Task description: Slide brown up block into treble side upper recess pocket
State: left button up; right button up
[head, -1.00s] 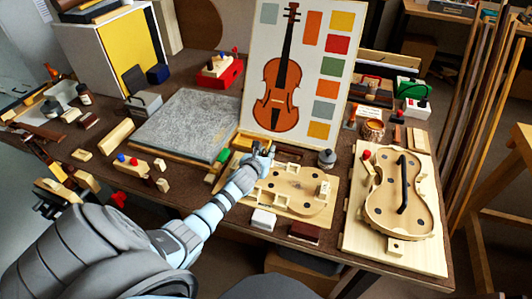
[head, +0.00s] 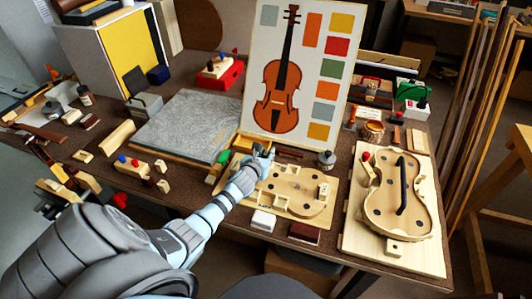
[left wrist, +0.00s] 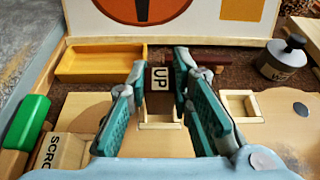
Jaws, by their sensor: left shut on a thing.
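My left gripper (left wrist: 160,82) is shut on the brown up block (left wrist: 161,92), whose pale label reads UP. The block is between the fingertips, just over a square-walled pocket (left wrist: 159,123) of the pale wooden mould; how deep it sits cannot be told. In the head view my left gripper (head: 262,155) is at the back left part of the mould (head: 318,212), and the block is mostly hidden there. Another open pocket (left wrist: 240,104) is to the right in the left wrist view. My right gripper is not in view.
A yellow tray (left wrist: 98,65) lies behind the mould, near the violin picture board (head: 297,75). A dark bottle (left wrist: 284,60) stands at the right. A green block (left wrist: 27,122) and a block lettered SCRO (left wrist: 50,155) are at the left. A white block (head: 263,220) lies in front.

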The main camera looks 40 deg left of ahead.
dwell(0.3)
pick_arm(q)
jog(key=shift+f+b, duration=0.85)
jog(key=shift+f, duration=0.35)
jog(key=o, duration=0.8)
jog(key=shift+o, duration=0.2)
jog(key=shift+s, duration=0.1)
jog(key=v, duration=1.2)
jog(key=shift+d, duration=0.1)
